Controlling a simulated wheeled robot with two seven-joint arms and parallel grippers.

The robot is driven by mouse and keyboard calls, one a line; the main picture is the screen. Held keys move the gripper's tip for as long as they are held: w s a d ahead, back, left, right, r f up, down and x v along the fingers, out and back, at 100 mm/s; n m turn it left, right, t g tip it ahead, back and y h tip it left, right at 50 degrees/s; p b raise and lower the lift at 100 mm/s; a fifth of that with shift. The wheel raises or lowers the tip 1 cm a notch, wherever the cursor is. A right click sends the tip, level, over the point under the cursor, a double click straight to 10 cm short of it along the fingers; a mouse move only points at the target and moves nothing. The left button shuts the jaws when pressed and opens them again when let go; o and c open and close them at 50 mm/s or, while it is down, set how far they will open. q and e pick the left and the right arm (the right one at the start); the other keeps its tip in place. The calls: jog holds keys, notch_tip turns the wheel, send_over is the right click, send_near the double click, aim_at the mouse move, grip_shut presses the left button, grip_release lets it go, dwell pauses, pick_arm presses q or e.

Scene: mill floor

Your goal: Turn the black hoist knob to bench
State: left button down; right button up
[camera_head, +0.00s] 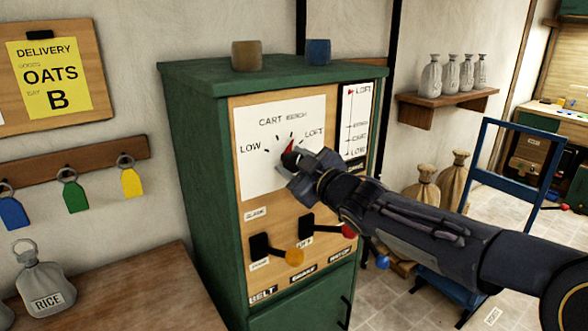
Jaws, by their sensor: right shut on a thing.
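The black hoist knob (290,160) sits on a white dial plate (262,172) on the front of the green cabinet (197,165). The dial is lettered LOW at left, CART and BENCH along the top, and LOFT at right. A red pointer (290,145) shows at the knob and points up, slightly right, near the top marks. My right gripper (297,168) is shut on the knob and hides most of it. My left gripper is not in view.
Below the dial are levers with a yellow knob (294,257), a red knob (348,231) and a blue knob (383,262). A gauge card (353,122) is right of the dial. Two cups stand on the cabinet. A wooden table (140,290) is at lower left, a blue cart frame (515,175) at right.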

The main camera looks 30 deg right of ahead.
jog(key=shift+n, duration=0.5)
jog(key=o, duration=1)
jog(key=shift+c, duration=0.2)
jog(key=shift+s, duration=0.1)
jog(key=s+p, duration=0.1)
jog(key=s, duration=0.6)
jog(key=shift+s+d, duration=0.3)
